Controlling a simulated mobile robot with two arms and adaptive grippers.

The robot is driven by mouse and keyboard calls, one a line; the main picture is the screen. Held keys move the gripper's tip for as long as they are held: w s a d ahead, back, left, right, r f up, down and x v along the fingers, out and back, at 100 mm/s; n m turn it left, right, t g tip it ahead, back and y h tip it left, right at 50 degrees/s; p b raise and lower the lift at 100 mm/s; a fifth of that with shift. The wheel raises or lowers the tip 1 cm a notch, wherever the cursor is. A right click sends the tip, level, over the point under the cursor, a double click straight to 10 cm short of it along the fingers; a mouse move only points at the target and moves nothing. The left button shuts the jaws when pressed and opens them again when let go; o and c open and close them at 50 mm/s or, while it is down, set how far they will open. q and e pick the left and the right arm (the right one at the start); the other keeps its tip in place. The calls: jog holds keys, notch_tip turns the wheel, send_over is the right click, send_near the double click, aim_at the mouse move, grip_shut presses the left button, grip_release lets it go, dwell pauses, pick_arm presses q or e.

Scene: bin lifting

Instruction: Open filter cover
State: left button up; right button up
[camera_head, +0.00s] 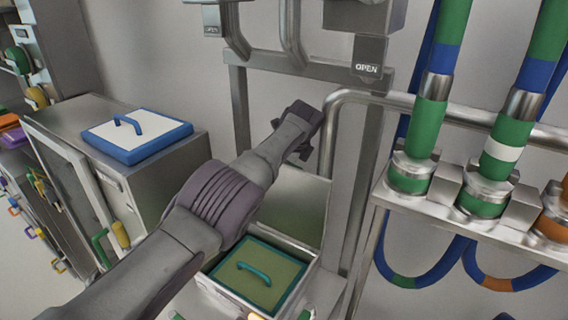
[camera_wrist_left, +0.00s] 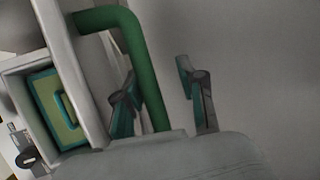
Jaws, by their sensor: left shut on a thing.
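The filter box (camera_head: 223,291) stands open at the bottom centre of the head view, with a green filter (camera_head: 240,272) with a teal handle lying in it. Its grey cover (camera_head: 297,205) stands raised at the back of the box. My left gripper (camera_head: 303,148) is above the cover's upper edge, its fingers mostly hidden by my arm. The filter (camera_wrist_left: 62,110) also shows there at the left. My right gripper is not in view.
A cabinet (camera_head: 168,170) with a blue-rimmed white panel (camera_head: 137,134) on top stands left. A metal frame (camera_head: 362,170) and bent pipe rise behind the box. Green pipes and hoses (camera_head: 428,125) on a metal shelf (camera_head: 440,209) occupy the right.

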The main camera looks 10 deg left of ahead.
pick_arm(q)
jog(key=shift+w+d+f, duration=0.1)
jog(key=shift+f, duration=0.3)
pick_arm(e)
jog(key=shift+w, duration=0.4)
